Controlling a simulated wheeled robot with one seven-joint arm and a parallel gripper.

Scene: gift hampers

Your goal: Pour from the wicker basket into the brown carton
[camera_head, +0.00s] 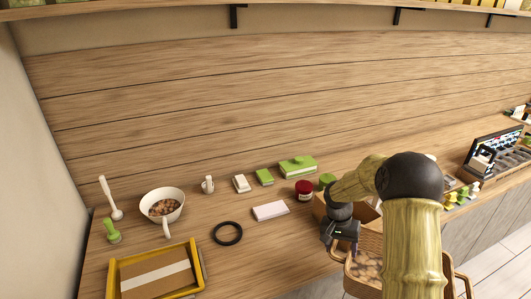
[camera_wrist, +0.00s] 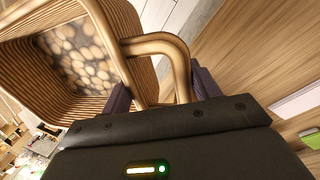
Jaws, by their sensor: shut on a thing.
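The wicker basket (camera_head: 371,243) is at the lower right of the head view, in front of the table edge and partly behind my arm. Several round brown pieces (camera_head: 366,266) lie inside it. In the wrist view the basket (camera_wrist: 25,72) fills the upper left, with its contents (camera_wrist: 78,55) inside. My gripper (camera_head: 345,238) is shut on the basket's looped handle (camera_wrist: 155,46), with a dark finger on either side. An open brown carton (camera_head: 322,208) stands just behind my gripper, mostly hidden by my arm. Its inside cannot be seen.
A yellow tray (camera_head: 201,268) with a taped brown parcel (camera_head: 155,276) is at the front left. A white bowl (camera_head: 178,195), black ring (camera_head: 228,233), pale block (camera_head: 270,210) and red jar (camera_head: 304,189) stand left of the carton. Bare table lies between ring and carton.

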